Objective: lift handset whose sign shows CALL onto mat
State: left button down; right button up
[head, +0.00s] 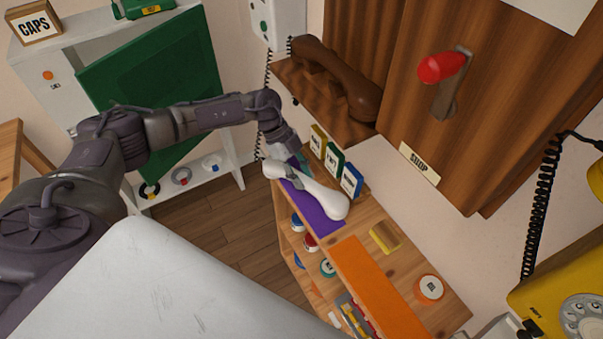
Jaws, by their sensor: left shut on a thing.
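A white handset (322,198) lies lengthwise over a purple mat (316,220) on the wooden shelf unit. My left gripper (294,178) is shut on the handset near its far end. I cannot tell whether the handset touches the mat or is held just above it. A brown handset (345,82) rests on a dark wooden wall phone. A white phone body (275,22) with a hanging cord is on the wall behind. No CALL sign is readable. My right gripper is out of view.
Small upright boxes (350,181) stand beside the mat against the wall. An orange mat (373,279), a sponge (385,237) and a round tin (429,288) are nearer. A yellow dial phone (560,295) is at the right. A SHOP sign (419,162) hangs on the wood.

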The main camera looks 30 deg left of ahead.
pick_arm(q)
jog(key=c, duration=0.7)
grip_release()
jog(key=v, duration=1.2)
